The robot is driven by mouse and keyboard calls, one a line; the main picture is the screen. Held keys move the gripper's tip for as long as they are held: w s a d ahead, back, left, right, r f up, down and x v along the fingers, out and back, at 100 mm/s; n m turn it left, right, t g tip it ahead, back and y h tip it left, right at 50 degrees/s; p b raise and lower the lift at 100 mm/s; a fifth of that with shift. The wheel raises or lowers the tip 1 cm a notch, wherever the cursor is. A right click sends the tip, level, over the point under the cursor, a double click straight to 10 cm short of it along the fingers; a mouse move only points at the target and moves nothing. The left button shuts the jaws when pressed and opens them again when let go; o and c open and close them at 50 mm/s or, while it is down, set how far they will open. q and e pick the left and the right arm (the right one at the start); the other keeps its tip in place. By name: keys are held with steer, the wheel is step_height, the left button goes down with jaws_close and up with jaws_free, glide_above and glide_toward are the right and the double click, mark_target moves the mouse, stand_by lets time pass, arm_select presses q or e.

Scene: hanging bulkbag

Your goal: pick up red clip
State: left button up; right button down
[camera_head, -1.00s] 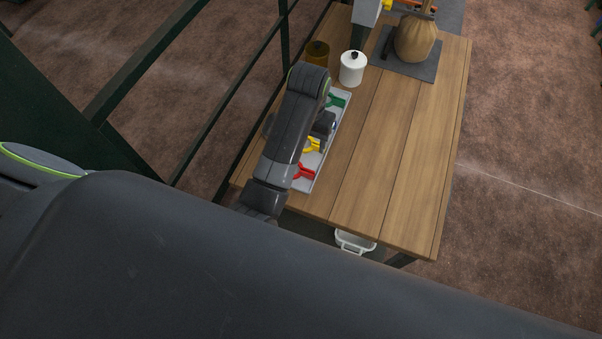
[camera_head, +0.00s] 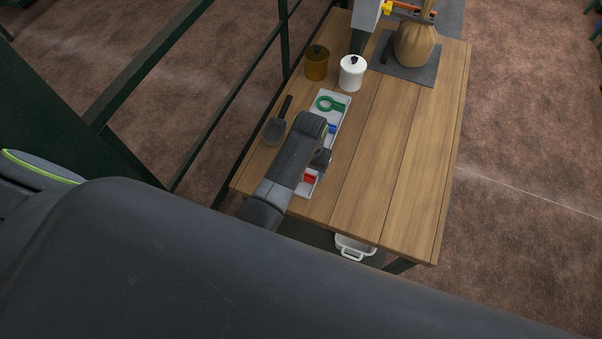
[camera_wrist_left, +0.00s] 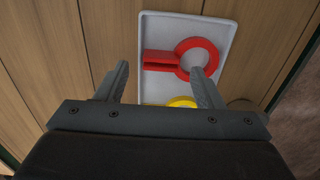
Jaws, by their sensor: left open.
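The red clip (camera_head: 309,179) lies at the near end of the pale tray (camera_head: 303,193), partly hidden by my left arm in the head view. In the left wrist view the red clip (camera_wrist_left: 158,58) lies flat, its ring to the right and its arms to the left. My left gripper (camera_head: 322,160) is over the tray. In the left wrist view its jaws (camera_wrist_left: 160,70) are open and empty, with the clip between and beyond the fingertips; the remaining height is hard to judge. My right gripper is not in view.
A yellow clip (camera_wrist_left: 180,103), a green clip (camera_head: 330,104) and a blue item (camera_head: 332,128) are in the tray. A dark scoop (camera_head: 275,128), brown jar (camera_head: 317,63) and white jar (camera_head: 352,72) stand nearby. The table's right side (camera_head: 400,150) is clear.

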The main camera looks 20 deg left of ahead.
arm_select(q)
steer(key=shift+f, duration=1.25)
steer(key=c, duration=1)
steer(key=shift+r, duration=0.1)
